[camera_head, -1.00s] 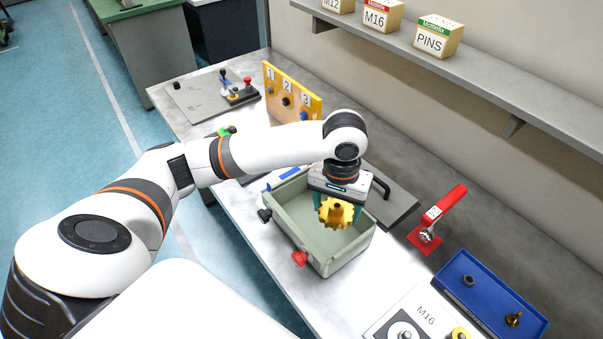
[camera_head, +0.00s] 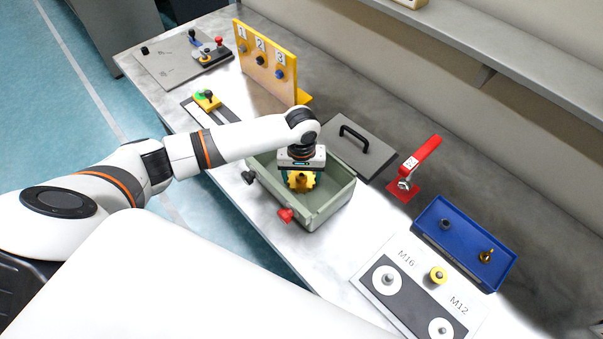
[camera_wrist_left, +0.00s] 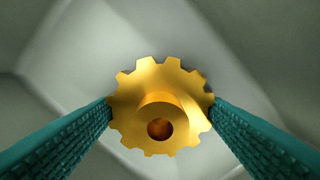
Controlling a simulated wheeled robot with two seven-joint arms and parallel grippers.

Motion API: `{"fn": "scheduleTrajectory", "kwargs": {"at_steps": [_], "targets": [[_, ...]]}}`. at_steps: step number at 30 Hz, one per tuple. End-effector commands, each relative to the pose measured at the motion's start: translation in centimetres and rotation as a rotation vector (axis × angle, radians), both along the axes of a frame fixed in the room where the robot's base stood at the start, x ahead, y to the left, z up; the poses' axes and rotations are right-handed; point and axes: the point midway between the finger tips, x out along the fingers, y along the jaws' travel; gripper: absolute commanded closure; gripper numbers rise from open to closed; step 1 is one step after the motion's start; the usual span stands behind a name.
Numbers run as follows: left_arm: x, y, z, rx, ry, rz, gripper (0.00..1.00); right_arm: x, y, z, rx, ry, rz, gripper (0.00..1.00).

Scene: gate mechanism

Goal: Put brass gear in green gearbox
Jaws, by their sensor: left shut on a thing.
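The brass gear (camera_head: 300,181) is held by my left gripper (camera_head: 301,176), which points down over the open green gearbox (camera_head: 335,200). In the left wrist view the gear (camera_wrist_left: 160,108) sits between the two teal fingers, its hub and bore facing the camera. The fingers touch its toothed rim on both sides. The pale green inside of the gearbox (camera_wrist_left: 60,50) fills the background. The gear appears within the box opening; whether it touches the floor I cannot tell. My right gripper is not in view.
A grey lid with a black handle (camera_head: 358,148) lies behind the gearbox. A red lever (camera_head: 420,155) stands to its right, with a blue tray (camera_head: 463,245) and the M16/M12 board (camera_head: 420,290) beyond. A yellow numbered panel (camera_head: 266,65) stands at the back left.

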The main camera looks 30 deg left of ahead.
Motion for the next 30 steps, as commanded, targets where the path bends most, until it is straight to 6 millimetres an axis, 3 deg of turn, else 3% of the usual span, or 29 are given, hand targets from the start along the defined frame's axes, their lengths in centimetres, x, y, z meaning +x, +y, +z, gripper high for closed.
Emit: {"fn": "scheduleTrajectory", "kwargs": {"at_steps": [10,11,14,24,30], "targets": [[0.0,-0.1,-0.3,0.0,-0.001,0.0,0.64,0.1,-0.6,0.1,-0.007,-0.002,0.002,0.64],[0.0,0.0,-0.3,-0.001,0.0,-0.001,0.27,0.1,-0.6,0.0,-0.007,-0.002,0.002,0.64],[0.0,0.0,-0.3,-0.001,0.0,-0.001,0.1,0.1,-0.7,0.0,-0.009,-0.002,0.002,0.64],[0.0,0.0,0.0,0.0,-0.001,-0.001,0.1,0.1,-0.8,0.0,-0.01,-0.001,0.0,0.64],[0.1,-0.1,2.8,-0.002,-0.005,-0.001,0.1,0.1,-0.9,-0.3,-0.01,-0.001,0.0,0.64]]}}
